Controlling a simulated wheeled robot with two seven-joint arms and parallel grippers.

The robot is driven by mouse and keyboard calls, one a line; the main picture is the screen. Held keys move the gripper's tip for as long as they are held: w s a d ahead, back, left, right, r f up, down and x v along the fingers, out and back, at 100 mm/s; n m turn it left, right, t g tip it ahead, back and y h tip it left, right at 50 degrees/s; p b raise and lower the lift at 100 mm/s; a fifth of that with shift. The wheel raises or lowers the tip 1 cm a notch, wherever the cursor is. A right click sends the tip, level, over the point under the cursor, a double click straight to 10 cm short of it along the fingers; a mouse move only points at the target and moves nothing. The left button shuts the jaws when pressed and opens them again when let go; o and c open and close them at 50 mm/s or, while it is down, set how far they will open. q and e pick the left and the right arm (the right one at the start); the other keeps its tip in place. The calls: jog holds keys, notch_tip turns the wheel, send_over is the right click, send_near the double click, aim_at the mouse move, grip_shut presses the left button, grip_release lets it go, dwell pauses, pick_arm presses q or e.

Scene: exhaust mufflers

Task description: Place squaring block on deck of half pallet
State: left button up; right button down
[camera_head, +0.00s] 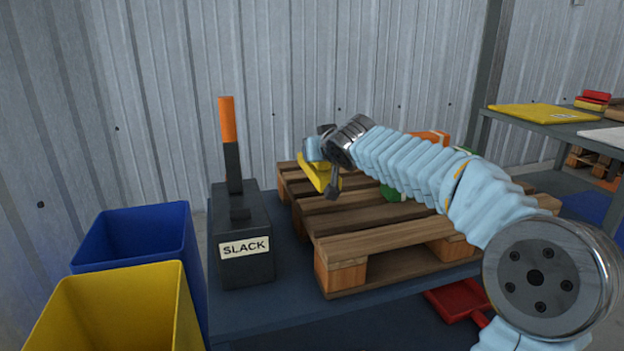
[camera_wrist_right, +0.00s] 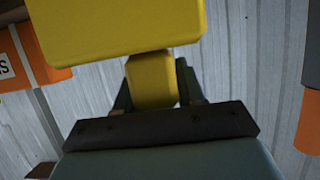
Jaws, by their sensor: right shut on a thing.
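The half pallet (camera_head: 375,242) is wooden and slatted and lies on a dark bench in the middle of the head view. My right gripper (camera_head: 329,160) is over its far left part, with the arm reaching in from the right. It is shut on the yellow squaring block (camera_head: 312,172), which also shows in the right wrist view (camera_wrist_right: 115,30), its narrower part between the fingers (camera_wrist_right: 152,104). The block is tilted in the head view. I cannot tell whether it touches the deck. My left gripper is out of view.
A dark box labelled SLACK (camera_head: 245,250) with an upright orange-tipped lever (camera_head: 228,120) stands left of the pallet. Blue (camera_head: 190,235) and yellow (camera_head: 120,310) bins are at front left. Orange (camera_head: 432,137) and green (camera_head: 391,193) things are partly hidden by my arm.

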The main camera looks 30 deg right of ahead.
aim_at(313, 166)
jog(key=shift+w+a+f, duration=0.4)
jog(key=shift+f, duration=0.3)
jog(key=f+b, duration=0.1)
jog(key=f, duration=0.1)
jog(key=shift+w+a+f+b, duration=0.15)
jog(key=shift+w+f+b, duration=0.05)
jog(key=shift+f+b, duration=0.2)
jog(key=shift+f, duration=0.35)
jog(key=c, duration=0.7)
grip_release()
jog(key=shift+f, duration=0.1)
jog(key=shift+r, duration=0.25)
jog(key=v, duration=1.2)
jog(key=shift+s+f, duration=0.1)
jog(key=shift+f, duration=0.1)
